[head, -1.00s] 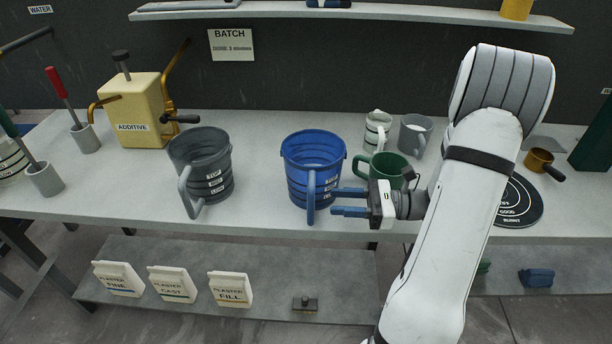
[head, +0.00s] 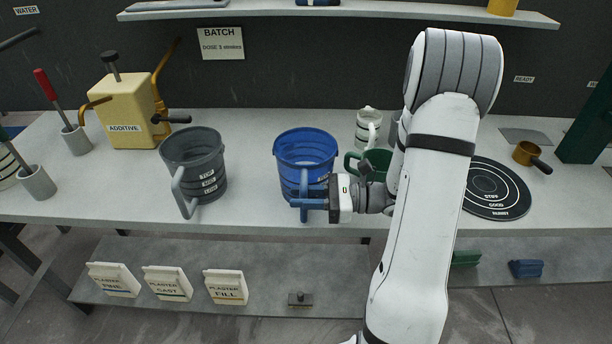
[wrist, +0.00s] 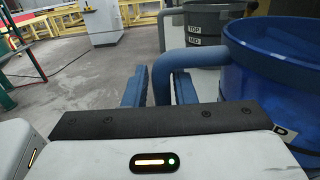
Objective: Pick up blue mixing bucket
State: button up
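The blue mixing bucket (head: 306,150) stands upright on the bench, its handle (head: 303,190) facing the front edge. In the wrist view, the bucket (wrist: 285,65) fills the right side. Its handle (wrist: 162,72) bends down between my two blue fingers. My gripper (head: 308,191) is at the bucket's handle, coming from the right. The fingers (wrist: 160,88) stand apart, one on each side of the handle, with little gap. Whether either finger touches the handle is not clear.
A grey bucket (head: 193,158) stands to the left of the blue one. A round target mat (head: 496,188) lies at the right. The bench front between the buckets is clear.

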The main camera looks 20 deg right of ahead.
grip_shut()
dwell(1.0)
